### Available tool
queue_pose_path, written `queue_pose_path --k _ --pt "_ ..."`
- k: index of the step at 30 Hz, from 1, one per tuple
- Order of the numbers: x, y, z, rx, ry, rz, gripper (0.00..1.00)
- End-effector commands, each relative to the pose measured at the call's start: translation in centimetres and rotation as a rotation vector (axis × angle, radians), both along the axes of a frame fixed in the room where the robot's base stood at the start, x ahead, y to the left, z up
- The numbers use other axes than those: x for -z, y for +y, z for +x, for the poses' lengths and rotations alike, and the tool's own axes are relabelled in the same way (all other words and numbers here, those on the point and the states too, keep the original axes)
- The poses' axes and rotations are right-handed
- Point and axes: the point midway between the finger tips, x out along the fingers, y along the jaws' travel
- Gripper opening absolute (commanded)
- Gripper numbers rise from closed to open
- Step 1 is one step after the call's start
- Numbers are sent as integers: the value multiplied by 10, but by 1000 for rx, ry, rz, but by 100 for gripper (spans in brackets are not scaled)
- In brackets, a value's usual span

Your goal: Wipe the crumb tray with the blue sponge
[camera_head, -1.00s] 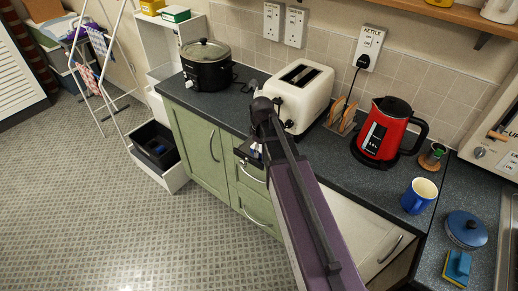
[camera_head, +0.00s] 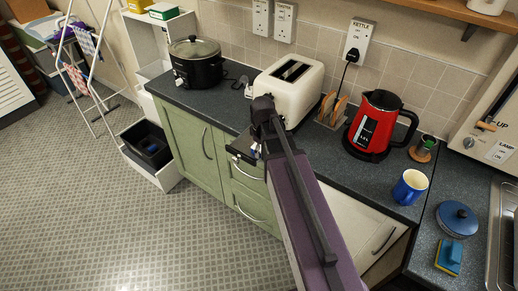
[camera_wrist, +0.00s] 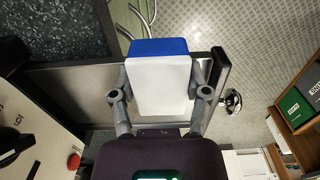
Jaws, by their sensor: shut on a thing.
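My gripper (camera_wrist: 162,78) is shut on a block-shaped blue sponge with a white face (camera_wrist: 160,84), one finger on each side. In the head view my gripper (camera_head: 257,147) is mostly behind my arm, beside the toaster's front, and the sponge is almost wholly hidden. The grey crumb tray (camera_wrist: 90,92) sticks out from the cream toaster (camera_head: 290,88) past the worktop edge, with a black handle at its outer end. The sponge overlaps the tray in the wrist view. I cannot tell whether they touch.
A red kettle (camera_head: 373,125), toast rack (camera_head: 330,106), blue mug (camera_head: 410,187) and blue-and-yellow sponge (camera_head: 449,257) stand to the right on the worktop. A black slow cooker (camera_head: 196,68) stands left. Green drawers (camera_head: 247,185) are below.

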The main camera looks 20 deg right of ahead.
Motion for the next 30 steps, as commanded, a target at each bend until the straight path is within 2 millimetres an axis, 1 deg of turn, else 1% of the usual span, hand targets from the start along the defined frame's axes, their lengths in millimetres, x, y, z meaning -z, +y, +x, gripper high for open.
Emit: queue_pose_path --k 22,30 --pt "3 0 1 -1 -1 1 17" --pt "2 8 12 -2 -2 2 16"
